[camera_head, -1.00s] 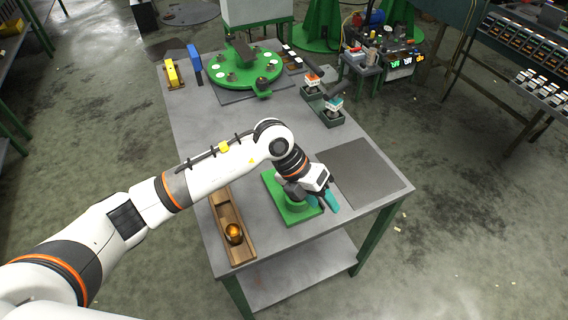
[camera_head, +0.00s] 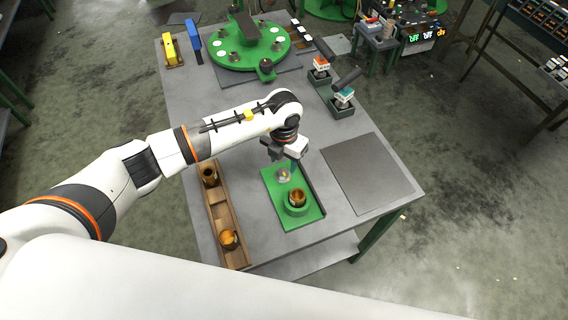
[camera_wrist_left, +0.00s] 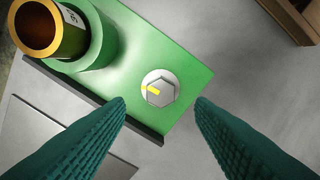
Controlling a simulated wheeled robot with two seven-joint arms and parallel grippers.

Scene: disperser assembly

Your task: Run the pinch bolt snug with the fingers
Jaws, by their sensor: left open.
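The pinch bolt (camera_wrist_left: 160,88) is a silver hex head with a yellow mark. It sits on the green fixture plate (camera_wrist_left: 195,68); in the head view the plate (camera_head: 308,214) lies on the table. A bronze bushing (camera_head: 298,197) stands in the plate's round green holder; it also shows in the wrist view (camera_wrist_left: 42,27). My left gripper (camera_head: 285,162) is over the plate's far end. In the wrist view my open left gripper (camera_wrist_left: 160,105) has its teal fingers apart, with the bolt head seen between and just beyond the tips, untouched. My right gripper is not in view.
A wooden tray (camera_head: 221,212) with bronze bushings stands left of the plate. A dark grey mat (camera_head: 370,175) lies to the right. A green turntable (camera_head: 270,52) and two dark holders with tools (camera_head: 343,98) stand farther back.

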